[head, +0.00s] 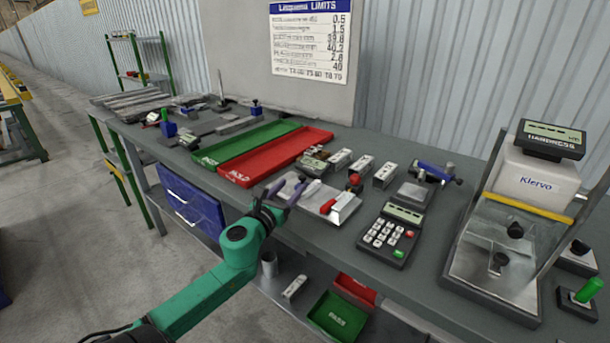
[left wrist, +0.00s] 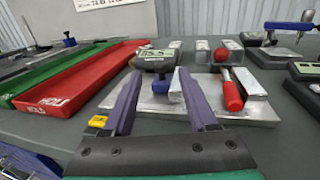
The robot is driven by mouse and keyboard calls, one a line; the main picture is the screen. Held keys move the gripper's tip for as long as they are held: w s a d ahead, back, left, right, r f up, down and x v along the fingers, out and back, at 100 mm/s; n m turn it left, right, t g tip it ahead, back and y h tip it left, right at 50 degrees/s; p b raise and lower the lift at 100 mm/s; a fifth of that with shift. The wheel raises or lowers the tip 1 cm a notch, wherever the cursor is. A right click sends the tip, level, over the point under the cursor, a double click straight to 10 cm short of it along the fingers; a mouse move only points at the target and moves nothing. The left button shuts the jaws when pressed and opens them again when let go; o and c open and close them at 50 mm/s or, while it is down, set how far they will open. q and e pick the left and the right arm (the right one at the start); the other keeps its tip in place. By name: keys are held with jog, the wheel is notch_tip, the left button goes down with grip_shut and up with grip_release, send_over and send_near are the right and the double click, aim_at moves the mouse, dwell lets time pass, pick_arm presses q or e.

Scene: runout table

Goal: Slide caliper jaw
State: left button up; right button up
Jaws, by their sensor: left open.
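A dark device with a pale green display (head: 313,164), which looks like the digital caliper, lies at the back left of a metal plate fixture (head: 345,209). In the left wrist view the display device (left wrist: 156,55) shows beyond my fingers; its jaws cannot be made out. My left gripper (head: 285,192) is open and empty, at the front left edge of the fixture. In the left wrist view its two purple fingers (left wrist: 158,84) are spread, pointing towards the fixture plate (left wrist: 205,108) and the display device. My right gripper is not in view.
A clamp with a red handle (head: 328,206) sits on the fixture. Red (head: 262,166) and green (head: 238,147) trays lie to its left. A keypad device (head: 390,234) stands to its right, several metal blocks behind. Another display device (head: 190,141) lies far left.

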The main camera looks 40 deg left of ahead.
aim_at(301, 178)
pick_arm(q)
jog(key=x, duration=0.8)
jog(key=shift+f, duration=0.25)
grip_shut()
dwell(0.9)
